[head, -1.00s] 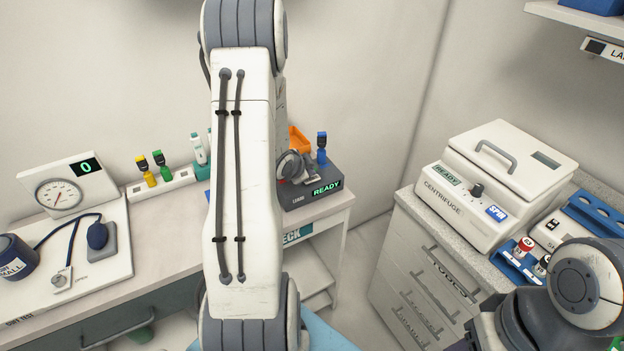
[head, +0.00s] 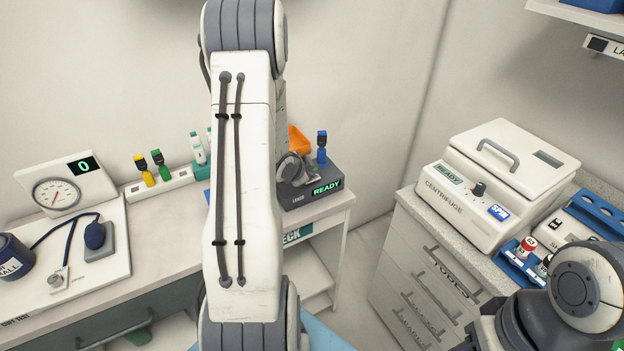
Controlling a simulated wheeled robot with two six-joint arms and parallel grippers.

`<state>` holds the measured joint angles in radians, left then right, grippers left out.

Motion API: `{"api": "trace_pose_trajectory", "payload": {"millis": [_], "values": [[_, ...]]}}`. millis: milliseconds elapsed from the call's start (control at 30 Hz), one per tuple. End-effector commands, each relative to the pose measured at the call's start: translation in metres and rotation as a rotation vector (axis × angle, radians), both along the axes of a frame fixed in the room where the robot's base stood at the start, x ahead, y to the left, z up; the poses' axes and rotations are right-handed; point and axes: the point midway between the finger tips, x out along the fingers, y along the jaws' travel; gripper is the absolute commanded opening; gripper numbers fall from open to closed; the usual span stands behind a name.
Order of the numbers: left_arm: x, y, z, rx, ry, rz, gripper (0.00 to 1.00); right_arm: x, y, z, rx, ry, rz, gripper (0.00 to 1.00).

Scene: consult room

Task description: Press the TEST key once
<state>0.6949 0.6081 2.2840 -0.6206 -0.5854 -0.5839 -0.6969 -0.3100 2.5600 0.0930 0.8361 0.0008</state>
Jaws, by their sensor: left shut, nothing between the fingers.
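A dark grey device (head: 296,197) with a lit green READY display (head: 327,188) stands on the right end of the white bench. No key marked TEST can be read on it; my left arm covers its left part. My left gripper (head: 312,177) shows partly behind that arm, shut and empty, at the device's top. I cannot tell whether it touches. On the left, a gauge unit (head: 65,185) reads 0, and the label at the board's front edge reads CUFF TEST (head: 15,318). My right arm shows at lower right; its gripper is out of view.
An orange container (head: 298,140) and a blue-capped item (head: 322,147) stand behind the device. A white rack (head: 178,182) holds yellow and green items. A centrifuge (head: 497,185) and a blue tube rack (head: 514,268) stand on the right cabinet.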

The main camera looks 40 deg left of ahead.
Motion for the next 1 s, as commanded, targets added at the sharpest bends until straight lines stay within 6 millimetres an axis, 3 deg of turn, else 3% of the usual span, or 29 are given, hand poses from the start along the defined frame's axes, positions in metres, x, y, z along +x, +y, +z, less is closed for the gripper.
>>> {"api": "trace_pose_trajectory", "payload": {"millis": [600,1000], "values": [[0.0,0.0,-0.004,0.0,0.001,0.0,0.0,0.0,0.0,-0.004,0.0,0.0,0.0,0.5],[0.0,0.0,0.013,0.0,0.001,-0.001,0.0,0.0,0.0,0.01,0.0,0.0,0.0,0.5]]}}
